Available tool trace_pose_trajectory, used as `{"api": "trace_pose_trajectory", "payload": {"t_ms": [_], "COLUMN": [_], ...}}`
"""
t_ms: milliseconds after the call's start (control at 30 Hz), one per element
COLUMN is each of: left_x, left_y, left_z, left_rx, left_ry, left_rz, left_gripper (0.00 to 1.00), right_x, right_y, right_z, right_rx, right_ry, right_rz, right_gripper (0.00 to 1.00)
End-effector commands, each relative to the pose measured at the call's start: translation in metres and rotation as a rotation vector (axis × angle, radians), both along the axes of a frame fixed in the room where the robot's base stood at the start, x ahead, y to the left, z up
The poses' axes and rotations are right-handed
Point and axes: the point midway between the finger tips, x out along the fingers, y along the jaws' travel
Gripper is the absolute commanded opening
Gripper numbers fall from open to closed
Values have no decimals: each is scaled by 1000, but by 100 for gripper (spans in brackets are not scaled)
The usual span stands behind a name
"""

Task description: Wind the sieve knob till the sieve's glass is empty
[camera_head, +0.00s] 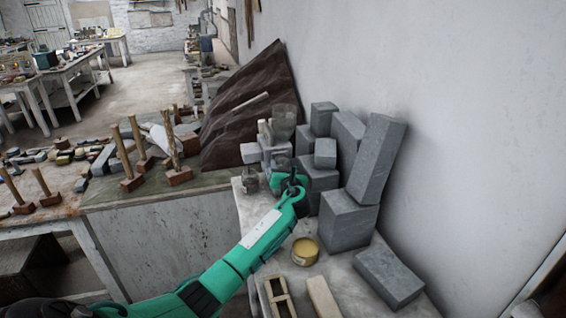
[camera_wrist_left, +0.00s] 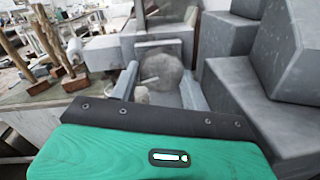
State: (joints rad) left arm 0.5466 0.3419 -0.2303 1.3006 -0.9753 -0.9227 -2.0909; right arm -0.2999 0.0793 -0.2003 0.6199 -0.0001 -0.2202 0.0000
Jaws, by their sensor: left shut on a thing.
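The sieve (camera_head: 262,152) is a pale grey block-like machine on the narrow bench along the wall. Its clear glass (camera_head: 284,121) stands on top; I cannot tell how much is left in it. My left gripper (camera_head: 289,180), on a green arm, is at the front of the sieve and shut on its knob, which is mostly hidden by the gripper. In the left wrist view the grey sieve body (camera_wrist_left: 103,52) is ahead, with a round grey shape (camera_wrist_left: 158,72) between the fingers. My right gripper is in neither view.
Grey stone blocks (camera_head: 348,222) are stacked close to the right, against the white wall. A small jar (camera_head: 249,181) stands left of the gripper. A yellow-filled tin (camera_head: 305,250) is nearer. Wooden-handled mallets (camera_head: 131,182) stand on the left bench.

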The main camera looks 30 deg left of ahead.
Motion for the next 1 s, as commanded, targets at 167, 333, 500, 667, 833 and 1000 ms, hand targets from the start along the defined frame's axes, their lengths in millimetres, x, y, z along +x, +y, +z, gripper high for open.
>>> {"api": "trace_pose_trajectory", "payload": {"t_ms": [167, 333, 500, 667, 833, 1000], "left_x": [0, 0, 0, 0, 0, 0], "left_y": [0, 1, 1, 1, 1, 0], "left_z": [10, 9, 6, 5, 4, 5], "left_rx": [88, 188, 294, 392, 497, 602], "left_ry": [104, 221, 342, 455, 579, 700], "left_rz": [0, 0, 0, -1, 0, 0], "left_gripper": [24, 24, 24, 24, 24, 24], "right_x": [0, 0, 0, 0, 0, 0], "right_y": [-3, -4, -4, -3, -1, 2], "right_z": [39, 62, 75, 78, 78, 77], "right_rx": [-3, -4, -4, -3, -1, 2], "right_ry": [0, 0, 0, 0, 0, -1], "right_rz": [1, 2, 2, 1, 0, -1], "right_gripper": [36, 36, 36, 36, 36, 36]}}
